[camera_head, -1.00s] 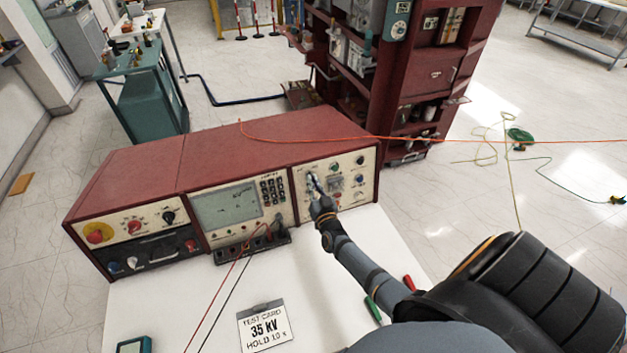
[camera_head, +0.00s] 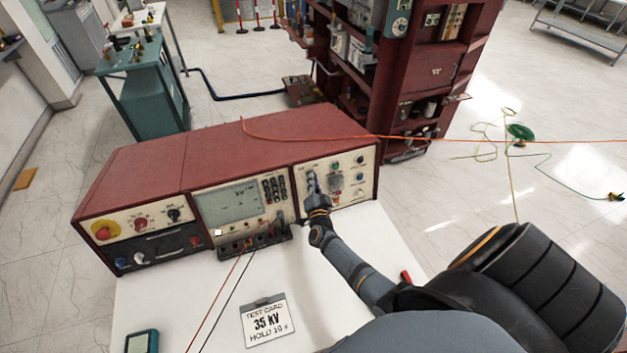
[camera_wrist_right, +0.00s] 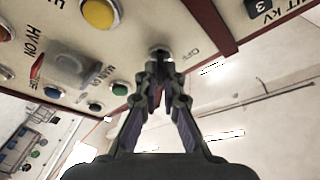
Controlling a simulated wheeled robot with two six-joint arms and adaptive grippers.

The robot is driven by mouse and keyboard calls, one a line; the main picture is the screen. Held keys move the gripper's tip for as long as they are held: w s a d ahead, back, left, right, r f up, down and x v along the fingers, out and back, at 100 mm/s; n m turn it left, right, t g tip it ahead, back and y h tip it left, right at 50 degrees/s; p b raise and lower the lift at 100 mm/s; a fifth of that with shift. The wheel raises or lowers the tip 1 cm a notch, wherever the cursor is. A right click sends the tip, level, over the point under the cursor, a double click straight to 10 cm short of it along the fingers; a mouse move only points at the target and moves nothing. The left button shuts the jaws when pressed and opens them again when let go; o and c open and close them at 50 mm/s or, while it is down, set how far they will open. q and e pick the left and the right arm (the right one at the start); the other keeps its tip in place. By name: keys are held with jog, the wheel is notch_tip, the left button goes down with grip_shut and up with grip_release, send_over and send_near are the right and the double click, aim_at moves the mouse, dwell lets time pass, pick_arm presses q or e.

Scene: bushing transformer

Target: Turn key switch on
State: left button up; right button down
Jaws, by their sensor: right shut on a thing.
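The key switch (camera_wrist_right: 160,51) shows in the right wrist view as a small silver round fitting on the cream panel, between a "MAIN ON" label and an "OFF" label. My right gripper (camera_wrist_right: 160,68) has its fingertips together on the key at that fitting. The fingers hide most of the key, so its exact angle is unclear. In the head view my right gripper (camera_head: 315,190) reaches the left part of the right-hand control panel (camera_head: 345,190) of the red console (camera_head: 230,148). My left gripper is not in view.
Round buttons, including a yellow one (camera_wrist_right: 99,12), and a guarded switch (camera_wrist_right: 73,68) sit close to my fingers. A test card (camera_head: 268,322) reading 35 kV lies on the white table (camera_head: 190,310). Red and black leads run from the console's middle.

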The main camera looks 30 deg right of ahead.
jog(key=shift+f, duration=0.1)
dwell(0.3)
jog(key=c, duration=1.5)
grip_release()
jog(key=v, duration=1.2)
